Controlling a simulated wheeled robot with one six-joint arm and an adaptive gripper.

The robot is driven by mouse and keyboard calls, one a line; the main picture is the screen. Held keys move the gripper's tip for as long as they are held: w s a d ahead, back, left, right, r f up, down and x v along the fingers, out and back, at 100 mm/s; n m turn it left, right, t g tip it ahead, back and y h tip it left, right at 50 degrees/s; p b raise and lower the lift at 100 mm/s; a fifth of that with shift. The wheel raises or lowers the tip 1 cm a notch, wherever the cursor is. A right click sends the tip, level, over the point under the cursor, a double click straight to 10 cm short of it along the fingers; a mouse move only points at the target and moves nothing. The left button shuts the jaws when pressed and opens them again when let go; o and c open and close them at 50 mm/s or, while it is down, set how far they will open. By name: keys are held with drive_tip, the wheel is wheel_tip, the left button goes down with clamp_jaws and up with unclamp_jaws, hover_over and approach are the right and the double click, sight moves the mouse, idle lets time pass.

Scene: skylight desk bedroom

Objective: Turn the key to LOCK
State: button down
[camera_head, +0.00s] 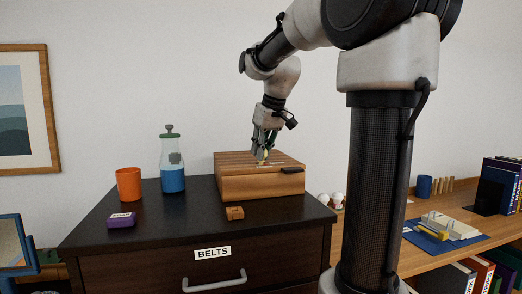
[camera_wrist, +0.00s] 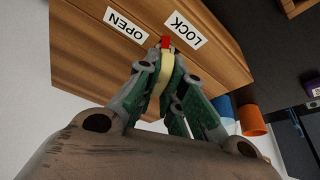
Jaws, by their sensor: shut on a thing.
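A wooden box (camera_head: 258,184) with a grooved lid stands on the dark dresser. My gripper (camera_head: 263,152) points down at its top. In the wrist view, my gripper (camera_wrist: 163,70) is shut on a pale yellow key (camera_wrist: 160,68) with a red tip (camera_wrist: 165,41). White labels OPEN (camera_wrist: 126,26) and LOCK (camera_wrist: 184,30) lie on the wooden surface (camera_wrist: 85,45). The red tip sits between the two labels, close to the edge of LOCK. The fingers hide part of the key, and its base is not clear.
On the dresser top (camera_head: 185,215) stand an orange cup (camera_head: 129,184), a bottle with blue liquid (camera_head: 173,170), a purple block (camera_head: 121,220) and a small wooden block (camera_head: 234,213). The dresser top in front of the box is mostly clear. A wooden desk (camera_head: 385,235) is at the right.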

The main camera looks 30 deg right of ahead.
drive_tip(key=shift+m, duration=0.7)
drive_tip(key=shift+m+h, duration=0.8)
drive_tip(key=shift+m, duration=0.7)
drive_tip(key=shift+m+h, duration=0.4)
drive_tip(key=shift+m, duration=0.6)
drive_tip(key=c, duration=1.5)
unclamp_jaws()
drive_tip(key=shift+o, duration=0.2)
drive_tip(key=shift+r, duration=0.1)
